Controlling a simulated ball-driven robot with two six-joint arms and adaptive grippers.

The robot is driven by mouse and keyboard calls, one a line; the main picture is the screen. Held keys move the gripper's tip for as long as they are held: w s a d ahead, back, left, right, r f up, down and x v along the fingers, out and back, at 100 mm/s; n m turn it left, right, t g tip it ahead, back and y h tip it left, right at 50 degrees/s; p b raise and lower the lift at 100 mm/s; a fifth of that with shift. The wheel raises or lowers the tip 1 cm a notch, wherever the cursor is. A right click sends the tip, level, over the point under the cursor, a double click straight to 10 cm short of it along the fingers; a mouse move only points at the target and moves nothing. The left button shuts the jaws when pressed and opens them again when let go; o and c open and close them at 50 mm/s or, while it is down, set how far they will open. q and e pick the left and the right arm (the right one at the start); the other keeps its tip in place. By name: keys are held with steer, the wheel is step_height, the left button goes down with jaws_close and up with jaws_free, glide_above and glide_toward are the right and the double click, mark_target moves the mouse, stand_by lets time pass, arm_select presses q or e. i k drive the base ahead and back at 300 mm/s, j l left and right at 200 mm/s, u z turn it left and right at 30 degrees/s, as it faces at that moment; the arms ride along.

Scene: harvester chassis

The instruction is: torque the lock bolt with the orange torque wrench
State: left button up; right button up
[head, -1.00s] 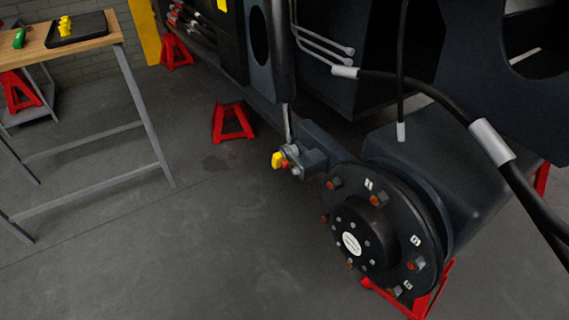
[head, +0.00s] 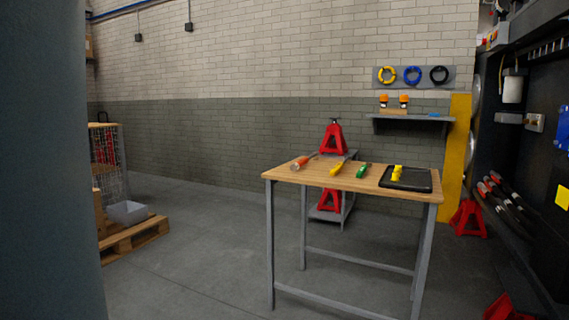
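An orange-handled tool (head: 304,161), which looks like the orange torque wrench, lies near the left end of the wooden-topped table (head: 285,174). Next to it on the tabletop lie a yellow-handled tool (head: 336,169) and a green-handled tool (head: 361,171). A black tray (head: 414,186) with a yellow item (head: 397,173) in it is at the right end. The lock bolt is not visible in the current view. Neither of my grippers is in view.
Red jack stands (head: 466,219) stand by the dark chassis (head: 541,137) on the right. A trolley (head: 346,205) with red stands is behind the table. A wooden pallet (head: 135,240) is at left. Floor left of the table is clear.

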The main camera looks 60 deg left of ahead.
mark_target(315, 154)
steer(key=u, duration=1.8)
steer(key=i+l+u, duration=0.2)
steer(key=i, duration=0.3)
steer(key=i+l+u, duration=0.2)
steer(key=i, duration=0.3)
steer(key=i+l+u, duration=0.2)
steer(key=i, duration=0.3)
steer(key=i+l+u, duration=0.2)
steer(key=i+l, duration=0.2)
steer(key=i, duration=0.05)
